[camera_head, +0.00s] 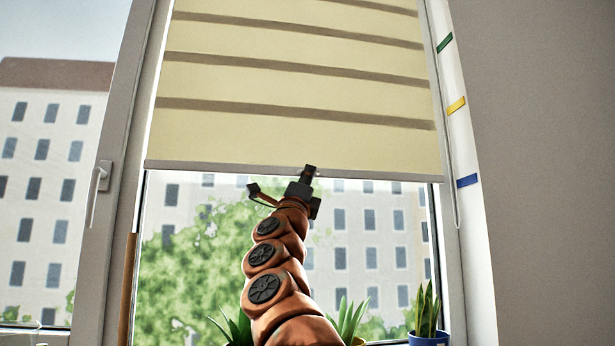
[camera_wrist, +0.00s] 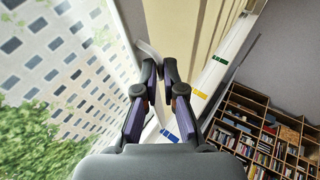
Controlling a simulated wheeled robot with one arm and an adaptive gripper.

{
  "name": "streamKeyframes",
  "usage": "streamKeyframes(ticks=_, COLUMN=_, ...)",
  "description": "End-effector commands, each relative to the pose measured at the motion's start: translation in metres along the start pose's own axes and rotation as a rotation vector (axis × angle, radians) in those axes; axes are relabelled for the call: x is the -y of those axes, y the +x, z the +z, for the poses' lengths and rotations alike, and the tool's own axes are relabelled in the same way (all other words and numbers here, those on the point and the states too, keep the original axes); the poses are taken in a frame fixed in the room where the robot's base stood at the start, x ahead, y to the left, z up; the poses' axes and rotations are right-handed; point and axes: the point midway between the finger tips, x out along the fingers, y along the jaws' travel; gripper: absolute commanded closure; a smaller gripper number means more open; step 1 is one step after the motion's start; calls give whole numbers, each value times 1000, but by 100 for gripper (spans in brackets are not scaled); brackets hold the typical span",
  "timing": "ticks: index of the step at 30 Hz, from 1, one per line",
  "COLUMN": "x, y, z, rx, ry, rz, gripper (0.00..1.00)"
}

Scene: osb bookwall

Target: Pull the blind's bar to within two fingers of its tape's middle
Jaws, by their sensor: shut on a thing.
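The pale yellow striped blind (camera_head: 290,90) hangs over the upper window, with a thin grey bar (camera_head: 220,168) along its lower edge. My gripper (camera_head: 309,172) reaches up from below and is shut at the bar, near its middle. The wrist view shows my gripper's fingertips (camera_wrist: 160,70) close together beside the blind (camera_wrist: 190,30); what lies between them is mostly hidden. Green (camera_head: 444,43), yellow (camera_head: 456,106) and blue (camera_head: 467,181) tapes mark the white right-hand reveal. In the head view, the bar's right end looks about level with the blue tape.
Potted plants stand on the sill below, one in a blue pot (camera_head: 428,338) at right. A window handle (camera_head: 99,180) is on the left frame. A thin cord (camera_head: 453,190) hangs at right. A bookcase (camera_wrist: 270,130) shows in the wrist view.

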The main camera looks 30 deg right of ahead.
Motion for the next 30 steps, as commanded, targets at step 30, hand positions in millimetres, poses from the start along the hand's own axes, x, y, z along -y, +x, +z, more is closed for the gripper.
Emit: streamKeyframes(ticks=30, x=-10, y=-12, z=-5, rx=1, ry=2, rz=0, gripper=81)
